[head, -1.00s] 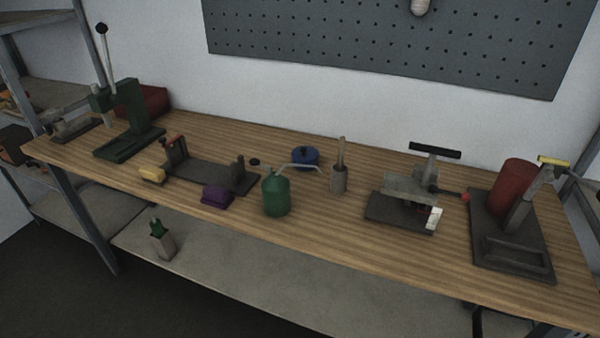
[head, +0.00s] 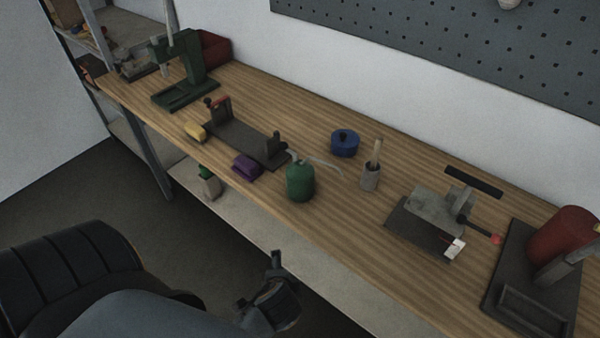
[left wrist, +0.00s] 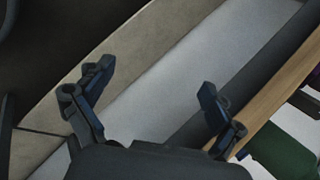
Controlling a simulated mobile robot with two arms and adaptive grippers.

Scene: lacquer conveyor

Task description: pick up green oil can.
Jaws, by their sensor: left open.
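The green oil can (head: 300,181) stands upright on the wooden workbench near its front edge, its thin grey spout reaching to the right. My left gripper (head: 271,280) is in front of the bench, nearer the camera than the can and not touching it. In the left wrist view my left gripper (left wrist: 155,85) has its two fingers spread wide with nothing between them. Part of a green body, likely the oil can (left wrist: 284,152), shows at the right edge there, beyond the bench edge. My right gripper is in neither view.
A purple block (head: 246,166) and a dark fixture (head: 240,140) are left of the can. A blue round pot (head: 345,143) and a grey cup with a stick (head: 370,178) are to its right. A lower shelf (head: 245,218) runs under the bench (head: 330,225).

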